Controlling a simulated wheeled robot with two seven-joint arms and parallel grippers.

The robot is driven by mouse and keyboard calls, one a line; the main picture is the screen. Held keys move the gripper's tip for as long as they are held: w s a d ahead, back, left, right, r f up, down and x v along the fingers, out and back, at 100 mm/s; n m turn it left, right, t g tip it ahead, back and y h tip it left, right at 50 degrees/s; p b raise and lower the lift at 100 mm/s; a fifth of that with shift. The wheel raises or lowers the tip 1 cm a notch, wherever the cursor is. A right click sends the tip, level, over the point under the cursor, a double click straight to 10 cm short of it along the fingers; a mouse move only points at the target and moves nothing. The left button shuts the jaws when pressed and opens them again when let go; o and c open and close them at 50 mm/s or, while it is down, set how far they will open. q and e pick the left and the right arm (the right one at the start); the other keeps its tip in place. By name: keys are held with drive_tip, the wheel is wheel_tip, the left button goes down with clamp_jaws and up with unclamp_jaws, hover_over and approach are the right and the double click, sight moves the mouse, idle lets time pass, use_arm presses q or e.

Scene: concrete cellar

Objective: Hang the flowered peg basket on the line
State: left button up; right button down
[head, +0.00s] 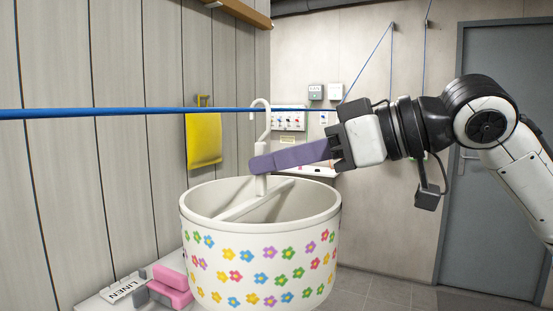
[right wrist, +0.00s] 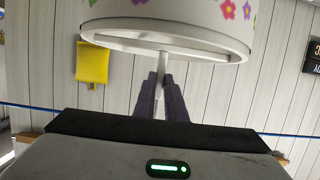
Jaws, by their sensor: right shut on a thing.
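The flowered peg basket (head: 262,262) is a round white tub with rows of coloured flowers, a crossbar, a stem and a white hook (head: 260,102) on top. My right gripper (head: 262,162) comes in from the right, its purple fingers shut on the stem below the hook. The basket hangs upright from it. The blue line (head: 120,111) crosses the head view at hook height; the hook's top shows just above it. I cannot tell whether the line passes inside the hook. In the right wrist view the basket (right wrist: 170,35) is at the top, the stem between my fingers (right wrist: 162,95). My left gripper is not in view.
A grey door (head: 505,160) stands at right; switch boxes (head: 288,118) are on the back wall.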

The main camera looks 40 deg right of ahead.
drive_tip(key=c, duration=1.7)
unclamp_jaws()
drive_tip(key=shift+c, duration=0.2)
